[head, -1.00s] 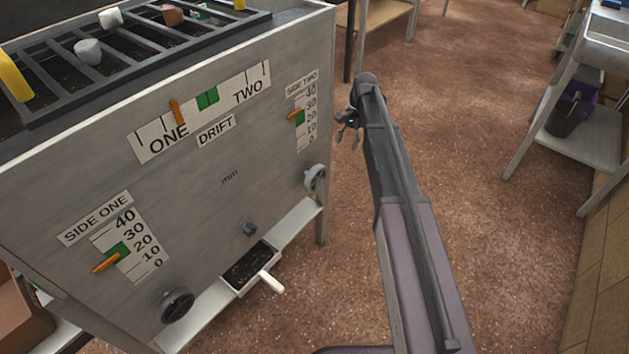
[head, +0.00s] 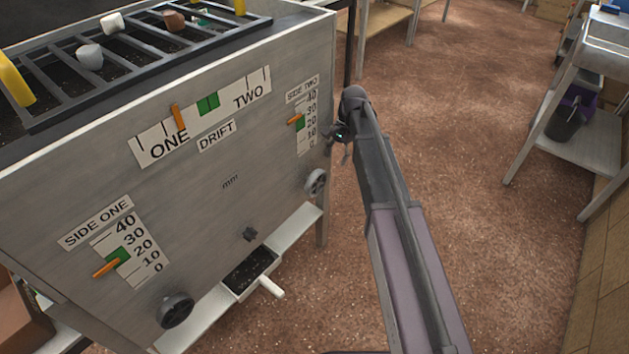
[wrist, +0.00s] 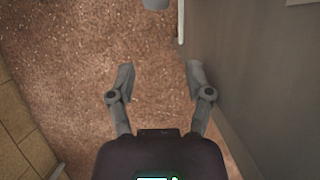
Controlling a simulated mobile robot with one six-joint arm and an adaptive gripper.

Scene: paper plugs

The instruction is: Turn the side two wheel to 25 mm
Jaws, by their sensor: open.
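The side two wheel (head: 316,182) is a grey handwheel low on the right of the machine's front panel. Above it is the side two scale (head: 312,122), marked 0 to 40, with a green band. Its orange pointer (head: 296,119) lies near the upper part of the band, between 20 and 30; the exact reading is too small to tell. My gripper (head: 340,145) is by the panel's right edge, above and right of the wheel, partly hidden by my arm. In the wrist view my gripper (wrist: 159,75) is open and empty, with the fingers apart over the floor.
The side one wheel (head: 175,310) and side one scale (head: 130,247) are on the panel's left. A tray (head: 250,272) with a white handle sticks out below. Open floor (head: 450,130) lies right of the machine.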

